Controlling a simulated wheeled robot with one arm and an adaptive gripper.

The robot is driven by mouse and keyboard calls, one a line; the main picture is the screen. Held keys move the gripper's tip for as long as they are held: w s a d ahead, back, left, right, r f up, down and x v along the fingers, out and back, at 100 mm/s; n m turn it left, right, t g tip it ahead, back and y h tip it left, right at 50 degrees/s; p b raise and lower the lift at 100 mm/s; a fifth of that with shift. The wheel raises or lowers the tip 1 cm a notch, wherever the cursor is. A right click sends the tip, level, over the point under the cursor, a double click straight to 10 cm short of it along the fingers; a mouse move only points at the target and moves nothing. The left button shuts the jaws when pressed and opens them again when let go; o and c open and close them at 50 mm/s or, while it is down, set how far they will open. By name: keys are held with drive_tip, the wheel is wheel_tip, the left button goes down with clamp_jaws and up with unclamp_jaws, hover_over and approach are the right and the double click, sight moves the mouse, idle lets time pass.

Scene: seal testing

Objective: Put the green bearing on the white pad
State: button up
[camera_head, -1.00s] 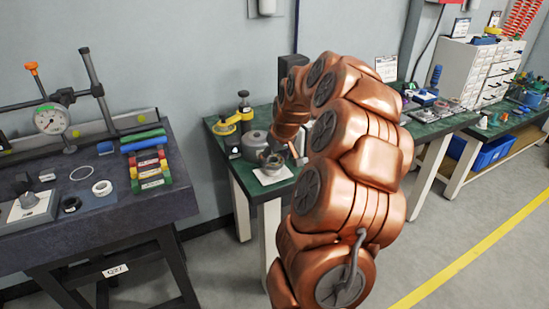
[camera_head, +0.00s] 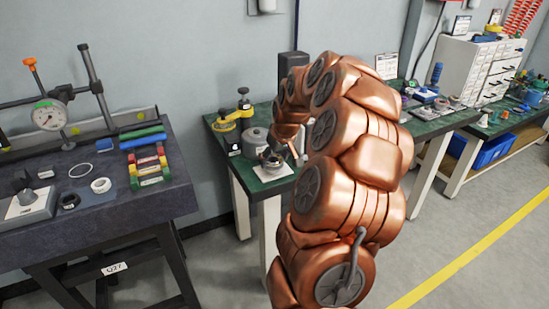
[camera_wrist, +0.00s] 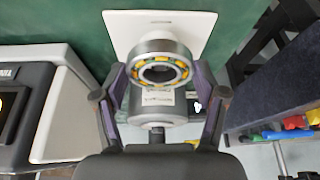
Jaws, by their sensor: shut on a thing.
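The green bearing (camera_wrist: 160,68) is a silver ring with green, yellow and orange parts inside its face. A labelled silver cylindrical wall shows below the face. My gripper (camera_wrist: 161,88) is shut on it, with a purple-padded finger on each side. The white pad (camera_wrist: 190,22) lies on the green table behind the bearing in the wrist view. The bearing overlaps the pad's near edge there; I cannot tell whether they touch. In the head view the pad (camera_head: 284,171) shows under a dark ring-like shape at my gripper (camera_head: 277,153), mostly hidden by my arm.
A grey pot (camera_head: 254,140) and a yellow-and-black tool (camera_head: 232,120) stand close left of the pad. A dark granite table (camera_head: 120,208) at left carries a dial gauge (camera_head: 48,115), rings and coloured blocks (camera_head: 148,168). Drawers (camera_head: 480,65) stand at the far right.

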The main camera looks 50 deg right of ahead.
drive_tip(key=o, duration=1.6)
drive_tip(key=shift+r, duration=0.1)
wheel_tip(320, 180, up, 8)
drive_tip(key=shift+f+p, duration=0.1)
drive_tip(key=shift+p, duration=0.75)
